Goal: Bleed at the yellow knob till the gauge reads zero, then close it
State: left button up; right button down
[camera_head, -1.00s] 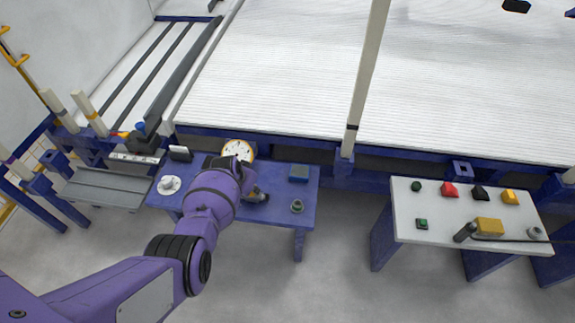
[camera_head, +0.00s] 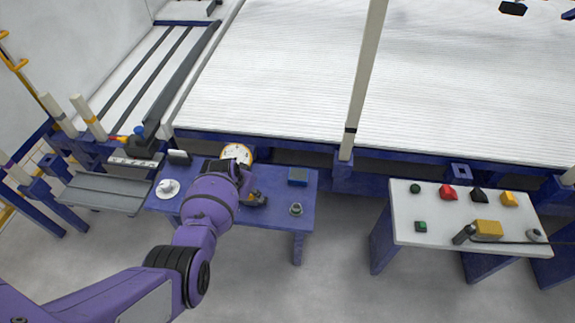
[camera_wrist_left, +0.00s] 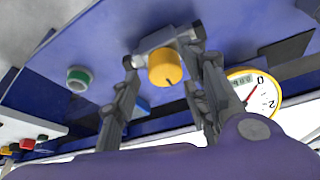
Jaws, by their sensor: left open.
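The yellow knob (camera_wrist_left: 166,68) sits on a grey fitting (camera_wrist_left: 158,42) on the blue table and shows well in the left wrist view. My left gripper (camera_wrist_left: 163,50) is open, with one finger on each side of the knob. A gap shows beside the knob, and I cannot tell if a fingertip touches the fitting. The gauge (camera_wrist_left: 262,93) has a yellow rim, a white dial, a red needle and a small digit window. Its needle appears off the 0 mark, but part of the dial is hidden by my finger. The gauge also shows in the head view (camera_head: 236,152).
The blue table (camera_head: 222,228) also bears a white round piece (camera_head: 168,188), a blue box (camera_head: 298,177) and a grey-green round part (camera_head: 295,209). A white table (camera_head: 450,205) with coloured blocks stands at the right. A pale post (camera_head: 365,80) rises behind.

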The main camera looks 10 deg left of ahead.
pick_arm(q)
jog(key=v, duration=1.1)
jog(key=shift+d, duration=0.1)
pick_arm(e)
jog(key=shift+w, duration=0.1)
pick_arm(q)
jog(key=w+r+n+t, duration=0.1)
jog(key=w+r+t, duration=0.3)
jog(key=w+r, duration=0.1)
jog(key=s+f+n+p, duration=0.1)
jog(key=s+f+p, duration=0.1)
jog(key=s, duration=2)
jog(key=s+d+f+n+y+p, duration=0.1)
jog(key=s+p, duration=0.3)
jog(key=s, duration=1.9)
jog(key=shift+s+d+f, duration=0.15)
jog(key=shift+s+f, duration=0.1)
jog(key=shift+f, duration=0.45)
pick_arm(e)
notch_tip(320, 180, up, 6)
jog(key=w+a, duration=0.1)
jog(key=shift+w, duration=0.4)
jog(key=shift+w+a+r+t, duration=0.1)
jog(key=shift+w+a+t, duration=0.1)
jog(key=shift+t, duration=0.1)
jog(key=shift+w+r, duration=0.1)
jog(key=shift+w, duration=0.25)
